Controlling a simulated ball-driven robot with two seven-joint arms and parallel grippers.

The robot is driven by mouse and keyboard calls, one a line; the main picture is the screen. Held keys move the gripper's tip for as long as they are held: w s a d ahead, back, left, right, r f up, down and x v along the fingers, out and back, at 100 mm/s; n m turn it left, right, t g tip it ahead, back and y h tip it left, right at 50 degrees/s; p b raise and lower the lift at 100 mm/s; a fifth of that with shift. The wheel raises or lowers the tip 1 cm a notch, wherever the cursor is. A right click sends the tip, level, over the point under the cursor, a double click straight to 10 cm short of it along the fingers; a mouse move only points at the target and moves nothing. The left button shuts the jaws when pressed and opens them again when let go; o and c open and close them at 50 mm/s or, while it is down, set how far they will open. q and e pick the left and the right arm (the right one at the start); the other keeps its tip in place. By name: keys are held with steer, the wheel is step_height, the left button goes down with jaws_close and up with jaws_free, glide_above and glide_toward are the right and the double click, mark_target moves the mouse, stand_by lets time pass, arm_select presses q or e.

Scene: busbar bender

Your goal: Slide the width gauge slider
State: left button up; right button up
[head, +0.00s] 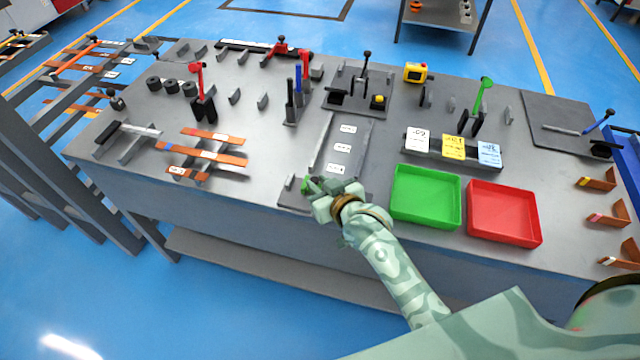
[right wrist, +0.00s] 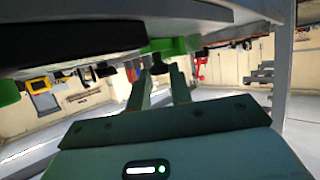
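The width gauge appears to be the low grey fixture at the table's front edge, left of my right gripper (head: 318,187). A small green part (head: 305,185), which may be its slider, shows right beside the fingertips in the head view. The gripper reaches in from the lower right and partly hides it. In the right wrist view, my two fingers (right wrist: 160,72) stand a small gap apart. A dark knob-like piece shows between their tips, with a green piece (right wrist: 168,46) just beyond. Whether the fingers press on anything is unclear. My left gripper is out of view.
A grey plate with white labels (head: 352,134) lies just behind the gripper. A green tray (head: 427,220) and a red tray (head: 503,238) sit to the right. Orange copper bars (head: 200,155) lie to the left. Upright levers stand farther back.

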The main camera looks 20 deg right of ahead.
jaws_close()
steer(key=d+p, duration=0.1)
steer(key=s+d+p, duration=0.1)
steer(key=shift+s+d+r+p, duration=0.15)
steer(key=shift+s+r+p, duration=0.05)
steer(key=shift+s+p, duration=0.15)
steer(key=shift+s+d+f, duration=0.1)
steer(key=shift+d, duration=0.15)
steer(key=shift+f, duration=0.1)
steer(key=o, duration=0.6)
jaws_free()
steer(key=shift+a, duration=0.15)
steer(key=p+v, duration=0.3)
steer(key=v, duration=1.3)
